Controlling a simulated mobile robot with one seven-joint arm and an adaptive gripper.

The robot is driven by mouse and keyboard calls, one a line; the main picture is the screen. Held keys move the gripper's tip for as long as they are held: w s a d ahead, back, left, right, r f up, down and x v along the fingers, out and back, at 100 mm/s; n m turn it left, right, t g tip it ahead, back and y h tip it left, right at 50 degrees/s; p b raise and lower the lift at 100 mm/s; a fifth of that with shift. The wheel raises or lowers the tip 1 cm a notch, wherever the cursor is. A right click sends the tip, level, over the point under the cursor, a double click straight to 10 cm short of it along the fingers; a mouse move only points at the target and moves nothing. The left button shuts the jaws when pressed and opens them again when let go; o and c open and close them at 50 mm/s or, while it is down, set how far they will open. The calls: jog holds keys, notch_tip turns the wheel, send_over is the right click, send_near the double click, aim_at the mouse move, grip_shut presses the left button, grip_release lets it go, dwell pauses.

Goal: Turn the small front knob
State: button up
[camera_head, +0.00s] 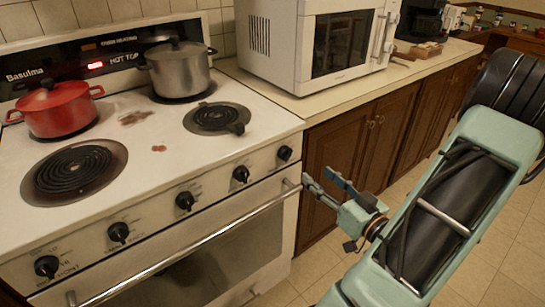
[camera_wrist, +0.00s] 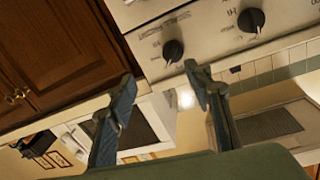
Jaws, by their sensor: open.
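The white stove's front panel carries a row of several black knobs. The rightmost knob (camera_head: 284,153) is nearest the cabinet and shows in the wrist view (camera_wrist: 173,50). The neighbouring knob (camera_head: 241,174) is in the wrist view (camera_wrist: 251,20) too. I cannot tell by size which knob is the small front one. My gripper (camera_head: 316,178) is open and empty, right of and below the rightmost knob, near the end of the oven door handle (camera_head: 200,245). In the wrist view its fingertips (camera_wrist: 160,77) lie on either side below that knob, apart from it.
A red pot (camera_head: 57,108) and a steel pot (camera_head: 178,72) stand on the stovetop. A white microwave (camera_head: 318,45) sits on the counter above brown cabinets (camera_head: 345,150). Open tiled floor (camera_head: 305,262) lies in front.

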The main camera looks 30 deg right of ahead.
aim_at(289, 157)
jog(key=shift+y, duration=0.3)
jog(key=w, duration=0.3)
jog(key=w+a+b, duration=0.1)
jog(key=w, duration=0.3)
jog(key=w+a, duration=0.1)
jog(key=w, duration=0.3)
jog(key=shift+r, duration=0.2)
jog(key=c, duration=1.2)
